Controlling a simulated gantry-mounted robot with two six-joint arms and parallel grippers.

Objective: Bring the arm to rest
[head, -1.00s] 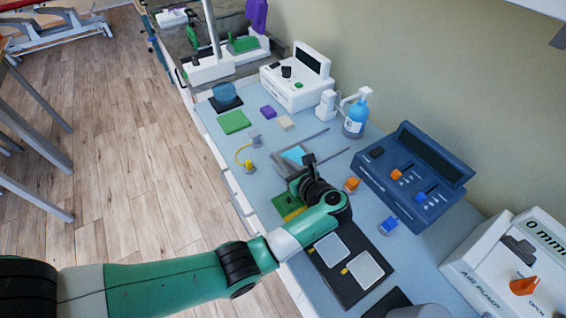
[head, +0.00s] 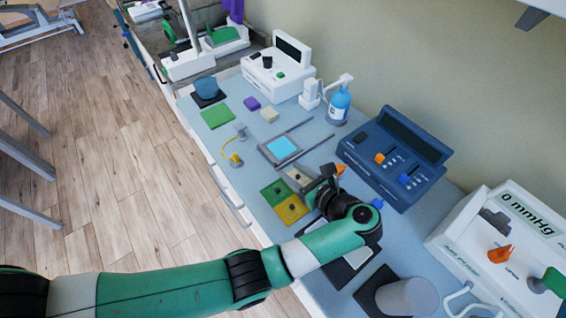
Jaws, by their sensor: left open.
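My left arm comes in from the left and reaches over the light blue counter (head: 232,144). My left gripper (head: 318,184) is open, low over the counter, between the green and yellow pad tiles (head: 283,201) and the blue control console (head: 393,160). No held object shows in it. The wrist hides part of a dark board with pale pads (head: 349,262) below it, and the gripper partly covers small pieces beside it. My right gripper is not in view.
A dark frame with a light blue square (head: 284,147) lies beyond the gripper. A blue pump bottle (head: 339,103) stands by the wall. A white air pump (head: 497,243) and a grey cylinder (head: 408,296) are at right. Wooden floor (head: 110,190) is open at left.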

